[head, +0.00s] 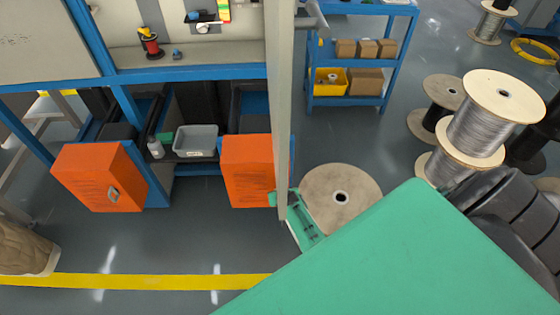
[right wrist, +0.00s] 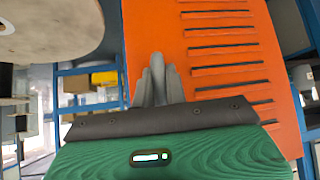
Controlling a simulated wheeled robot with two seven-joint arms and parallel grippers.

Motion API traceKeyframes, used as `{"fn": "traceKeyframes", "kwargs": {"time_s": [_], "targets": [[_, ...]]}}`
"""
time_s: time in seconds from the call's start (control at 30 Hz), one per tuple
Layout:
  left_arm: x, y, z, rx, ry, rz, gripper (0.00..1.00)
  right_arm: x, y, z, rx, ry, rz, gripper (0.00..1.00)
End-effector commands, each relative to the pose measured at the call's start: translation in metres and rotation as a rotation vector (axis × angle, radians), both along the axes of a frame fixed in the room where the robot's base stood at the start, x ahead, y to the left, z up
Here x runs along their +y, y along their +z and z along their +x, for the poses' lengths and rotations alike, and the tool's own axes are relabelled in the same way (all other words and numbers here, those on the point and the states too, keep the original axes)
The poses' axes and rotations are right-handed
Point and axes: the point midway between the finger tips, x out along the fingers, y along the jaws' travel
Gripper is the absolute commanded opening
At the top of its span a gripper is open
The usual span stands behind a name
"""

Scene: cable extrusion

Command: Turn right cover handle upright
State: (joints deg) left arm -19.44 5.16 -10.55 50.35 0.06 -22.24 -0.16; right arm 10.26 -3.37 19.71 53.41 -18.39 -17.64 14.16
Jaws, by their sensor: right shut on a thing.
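The right orange cover (head: 247,168) stands below the blue bench in the head view. In the right wrist view the orange cover (right wrist: 225,70) fills the right half, with a row of dark slots. My right gripper (right wrist: 156,66) has its grey fingers together against the cover's left part. It is shut on the cover's handle, which the fingers hide, so its angle cannot be told. In the head view the fingertips are hidden behind a grey post. The left orange cover (head: 82,172) has a visible metal handle (head: 113,194). My left gripper is not in view.
The grey post (head: 281,110) rises in front of the right cover. A wooden spool (head: 341,198) stands just right of it. Wire spools (head: 478,125) stand farther right. A grey bin (head: 196,140) sits between the covers.

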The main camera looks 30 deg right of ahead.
Motion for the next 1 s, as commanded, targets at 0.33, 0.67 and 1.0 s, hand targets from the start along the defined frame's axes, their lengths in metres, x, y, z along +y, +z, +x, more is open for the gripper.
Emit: {"fn": "traceKeyframes", "kwargs": {"time_s": [0.33, 0.67, 1.0], "targets": [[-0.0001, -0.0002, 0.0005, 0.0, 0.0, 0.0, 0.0, 0.001, -0.0009, -0.0003, 0.007, 0.001, -0.008, 0.0], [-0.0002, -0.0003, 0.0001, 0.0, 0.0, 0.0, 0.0, 0.0006, -0.0007, -0.0002, 0.006, 0.001, -0.008, 0.34], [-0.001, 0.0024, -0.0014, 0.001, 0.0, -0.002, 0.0, 0.0018, 0.0041, -0.0046, 0.006, 0.0, -0.008, 0.34]]}}
